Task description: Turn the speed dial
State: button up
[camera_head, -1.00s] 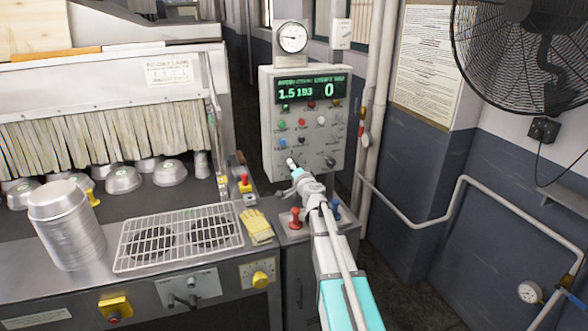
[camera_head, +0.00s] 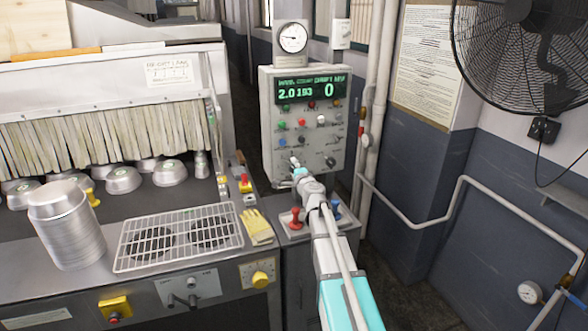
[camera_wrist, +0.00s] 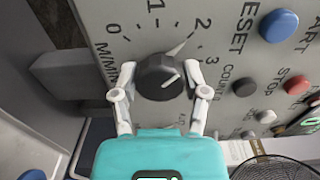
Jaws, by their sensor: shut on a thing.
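The speed dial is a black round knob (camera_wrist: 160,76) with a white pointer line, on a panel scale marked 0 to 3 in the wrist view. My gripper (camera_wrist: 160,84) has one white finger on each side of the knob and is shut on it. In the head view my gripper (camera_head: 297,166) is at the lower left of the grey control panel (camera_head: 268,115) and hides the knob. The panel's green display (camera_head: 311,90) reads 2.0, 193 and 0.
Coloured buttons, including a blue one (camera_wrist: 279,25) and a red one (camera_wrist: 296,84), sit beside the knob. A wire rack (camera_head: 178,238) and stacked pans (camera_head: 66,225) are at the left.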

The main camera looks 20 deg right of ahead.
jog(key=shift+w, duration=0.1)
jog(key=o, duration=1.1)
jog(key=shift+o, duration=0.2)
jog(key=s, duration=1.2)
jog(key=shift+a, duration=0.1)
